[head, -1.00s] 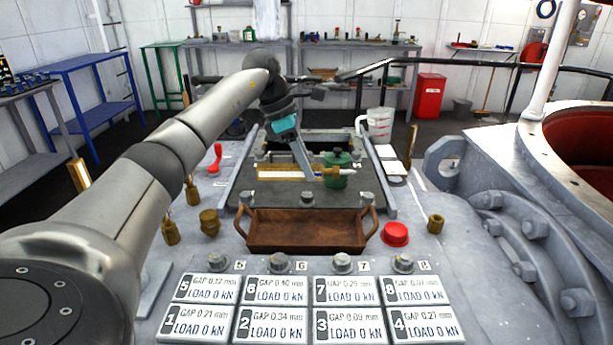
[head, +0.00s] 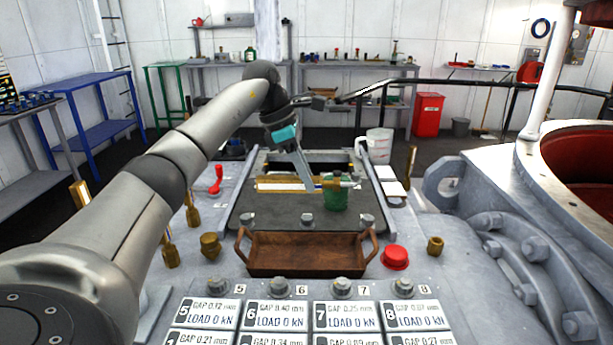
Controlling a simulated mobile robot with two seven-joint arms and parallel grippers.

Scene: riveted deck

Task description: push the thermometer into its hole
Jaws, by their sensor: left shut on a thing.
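The thermometer (head: 284,184) is a long brass bar with a white face and a thin brass stem pointing right. It lies level across the picture over the dark plate (head: 270,207). My left gripper (head: 307,186), with teal-marked grey fingers, is shut on it near its right part, reaching down from above. The stem passes in front of a green pot (head: 335,199); I cannot tell whether they touch. I cannot make out the thermometer's hole. My right gripper is out of view.
A brown wooden tray (head: 305,270) with two handles stands in front of the plate. A red knob (head: 395,257) and brass fittings (head: 210,246) stand around it. Number cards (head: 277,315) lie at the front. A white jug (head: 379,145) stands behind to the right.

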